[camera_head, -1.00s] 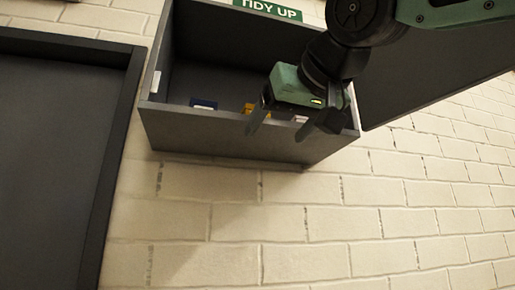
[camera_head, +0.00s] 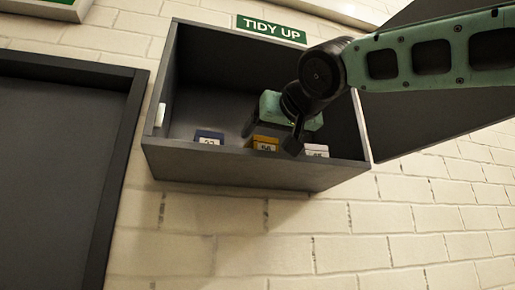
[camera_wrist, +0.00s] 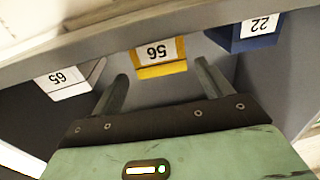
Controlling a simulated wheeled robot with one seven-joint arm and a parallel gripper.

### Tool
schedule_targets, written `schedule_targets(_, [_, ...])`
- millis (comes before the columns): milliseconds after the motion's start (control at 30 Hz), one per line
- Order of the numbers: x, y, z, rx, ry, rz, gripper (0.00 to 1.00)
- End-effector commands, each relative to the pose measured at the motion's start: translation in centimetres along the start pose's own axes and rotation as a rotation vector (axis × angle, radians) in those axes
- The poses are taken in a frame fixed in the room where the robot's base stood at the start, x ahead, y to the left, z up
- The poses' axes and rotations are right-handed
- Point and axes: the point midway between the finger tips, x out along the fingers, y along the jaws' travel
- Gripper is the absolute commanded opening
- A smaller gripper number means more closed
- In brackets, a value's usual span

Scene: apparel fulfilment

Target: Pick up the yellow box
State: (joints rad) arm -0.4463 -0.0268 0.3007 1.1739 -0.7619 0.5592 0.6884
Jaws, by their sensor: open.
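The yellow box (camera_head: 265,143) stands near the front wall of a dark grey wall cabinet, between a blue box and a white-pink box. In the wrist view the yellow box (camera_wrist: 159,57) carries a label that reads 56 upside down, and it lies ahead of my fingers, near the middle. My gripper (camera_wrist: 158,84) is open and empty, one finger to each side of the yellow box's line, apart from it.
The cabinet (camera_head: 240,173) has a raised front wall and side walls close around my gripper. The blue box (camera_head: 209,137), labelled 22 in the wrist view, is left of the yellow one. The white-pink box (camera_head: 316,150), labelled 65, is right. A green TIDY UP sign (camera_head: 271,29) hangs above.

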Motion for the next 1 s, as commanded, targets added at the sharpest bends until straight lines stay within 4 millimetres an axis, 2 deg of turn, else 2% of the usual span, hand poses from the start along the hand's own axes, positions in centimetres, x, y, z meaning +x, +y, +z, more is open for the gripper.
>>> schedule_targets(133, [1.1,-0.1,-0.1,-0.001,-0.002,0.001,0.78])
schedule_targets(400, [4.8,-0.3,0.1,-0.001,-0.002,0.0,0.78])
schedule_targets(700, [5.4,-0.3,0.3,0.0,0.0,0.0,0.78])
schedule_targets(733, [5.4,-0.3,0.3,0.0,0.0,0.0,0.75])
schedule_targets(900, [5.4,-0.3,0.3,0.0,0.0,0.0,0.3])
schedule_targets(1000, [5.4,-0.3,0.3,0.0,0.0,0.0,0.3])
